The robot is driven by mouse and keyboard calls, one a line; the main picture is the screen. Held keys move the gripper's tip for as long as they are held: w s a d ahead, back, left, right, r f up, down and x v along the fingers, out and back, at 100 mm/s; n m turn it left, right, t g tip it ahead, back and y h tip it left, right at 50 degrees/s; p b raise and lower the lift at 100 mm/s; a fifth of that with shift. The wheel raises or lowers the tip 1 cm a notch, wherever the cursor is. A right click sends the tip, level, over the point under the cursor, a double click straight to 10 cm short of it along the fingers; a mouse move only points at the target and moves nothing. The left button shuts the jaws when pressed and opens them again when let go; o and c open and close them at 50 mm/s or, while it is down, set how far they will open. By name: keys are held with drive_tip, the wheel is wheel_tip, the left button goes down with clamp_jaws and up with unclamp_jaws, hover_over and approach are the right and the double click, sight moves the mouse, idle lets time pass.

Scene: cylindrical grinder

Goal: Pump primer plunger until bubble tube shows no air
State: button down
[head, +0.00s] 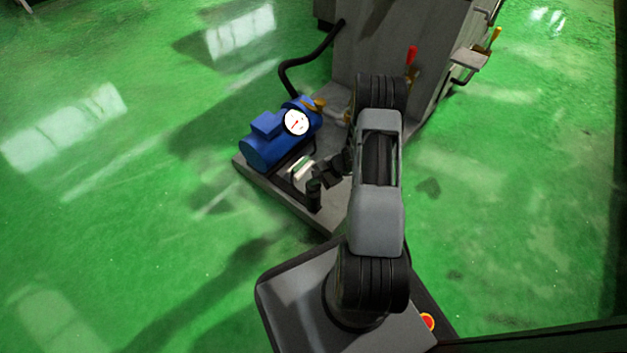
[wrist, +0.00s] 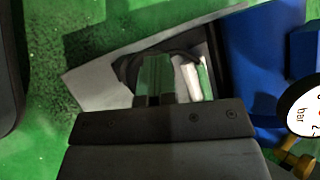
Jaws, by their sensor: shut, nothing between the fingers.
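The blue pump (head: 268,140) stands on a grey base plate, and its blue side also shows in the wrist view (wrist: 255,60). A short dark upright post (head: 314,193), possibly the primer plunger, stands at the plate's front. A pale cylinder with a green part (head: 302,170), possibly the bubble tube, is beside it and shows in the wrist view (wrist: 194,78). I cannot tell whether it holds air. My gripper (head: 322,176) is shut and empty, close to the post and cylinder. In the wrist view its fingers (wrist: 153,78) overlap a dark rounded shape; contact is unclear.
A round white pressure gauge (head: 296,122) is on the pump, with a brass fitting (wrist: 298,160) near it. A grey machine cabinet (head: 400,45) with a red-handled lever (head: 411,56) stands behind. A black hose (head: 300,85) arches at its left. Green floor is clear at left and right.

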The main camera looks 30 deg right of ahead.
idle(0.5)
drive_tip(key=shift+r+p, duration=1.3)
drive_tip(key=shift+r, duration=0.6)
wheel_tip(320, 180, up, 5)
drive_tip(key=p, duration=0.3)
